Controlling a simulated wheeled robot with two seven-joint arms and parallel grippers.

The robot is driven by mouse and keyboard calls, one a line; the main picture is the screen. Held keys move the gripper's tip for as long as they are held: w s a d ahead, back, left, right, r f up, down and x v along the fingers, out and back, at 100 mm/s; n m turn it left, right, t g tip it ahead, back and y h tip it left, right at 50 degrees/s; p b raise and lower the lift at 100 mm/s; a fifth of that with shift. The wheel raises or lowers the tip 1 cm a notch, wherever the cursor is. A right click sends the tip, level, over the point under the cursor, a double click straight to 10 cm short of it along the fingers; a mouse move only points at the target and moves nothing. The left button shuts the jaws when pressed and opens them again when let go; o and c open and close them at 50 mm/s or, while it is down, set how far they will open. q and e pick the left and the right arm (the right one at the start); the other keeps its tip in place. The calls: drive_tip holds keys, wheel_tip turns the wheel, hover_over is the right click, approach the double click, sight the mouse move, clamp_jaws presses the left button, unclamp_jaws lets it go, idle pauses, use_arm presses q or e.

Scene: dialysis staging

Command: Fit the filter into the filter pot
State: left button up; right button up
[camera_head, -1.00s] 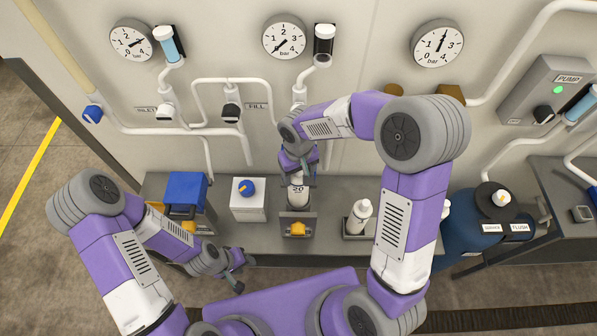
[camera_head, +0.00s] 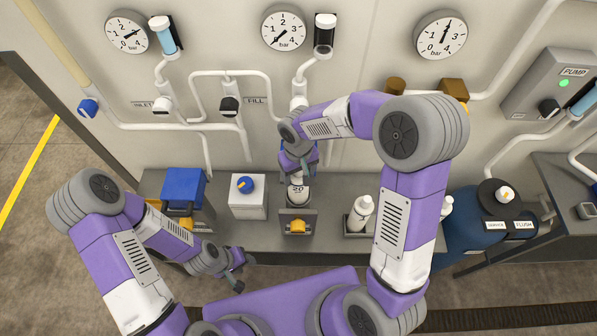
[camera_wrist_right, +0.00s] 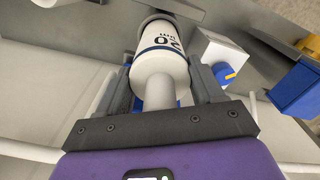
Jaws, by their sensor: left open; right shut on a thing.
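The filter (camera_head: 298,190) is a white cylinder marked "20", upright in the head view. It also shows large in the right wrist view (camera_wrist_right: 160,68). My right gripper (camera_head: 298,174) is shut on its upper part, one finger on each side. The filter pot (camera_head: 297,214) is a grey housing with a yellow part on its front, directly below the filter. In the right wrist view the filter's far end meets a grey rim; how deep it sits inside is hidden. My left gripper (camera_head: 238,271) is open and empty, low in front of the bench.
On the grey bench (camera_head: 335,200), a white box with a blue knob (camera_head: 247,203) and a blue-lidded container (camera_head: 184,188) stand left of the pot. A white bottle (camera_head: 360,213) in a holder stands to the right. Pipes and gauges line the wall behind.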

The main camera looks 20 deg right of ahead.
drive_tip(key=shift+f+b, duration=4.55)
drive_tip(key=shift+f, duration=0.8)
drive_tip(key=o, duration=1.8)
wheel_tip(320, 180, up, 8)
drive_tip(key=shift+f+p, duration=0.2)
drive_tip(key=shift+p, duration=0.55)
